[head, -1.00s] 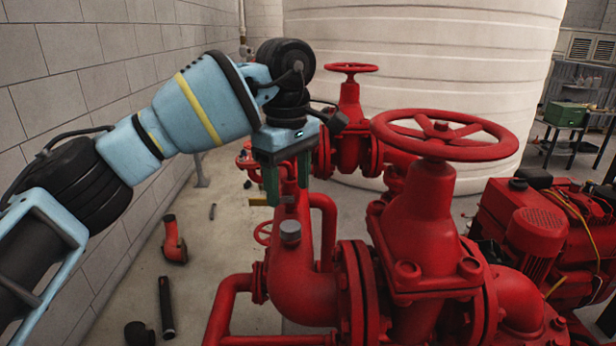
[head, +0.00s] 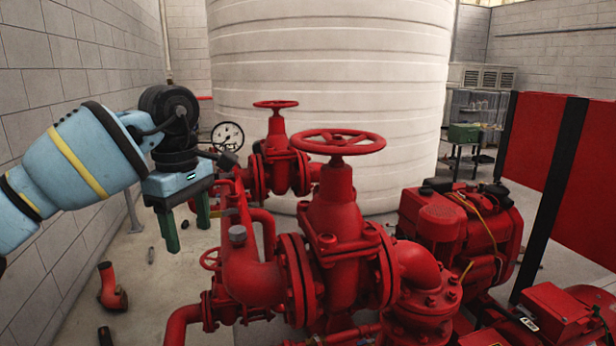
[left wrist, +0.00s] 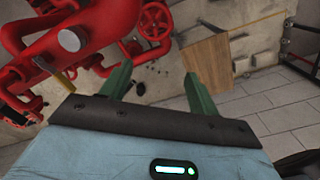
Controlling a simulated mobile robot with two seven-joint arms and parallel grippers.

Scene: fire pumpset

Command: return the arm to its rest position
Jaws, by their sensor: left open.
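My left arm comes in from the left in the head view. Its gripper (head: 187,232) points down with its two green fingers apart, open and empty. It hangs in the air to the left of the red pump piping (head: 250,275). In the left wrist view the green fingers (left wrist: 158,90) are also apart with nothing between them, and the red piping (left wrist: 95,35) lies beyond on the left. My right gripper is in neither view.
A large red handwheel valve (head: 337,205) and a smaller valve (head: 277,155) stand right of the gripper. A pale ribbed tank (head: 330,75) is behind. A grey block wall (head: 60,75) runs along the left.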

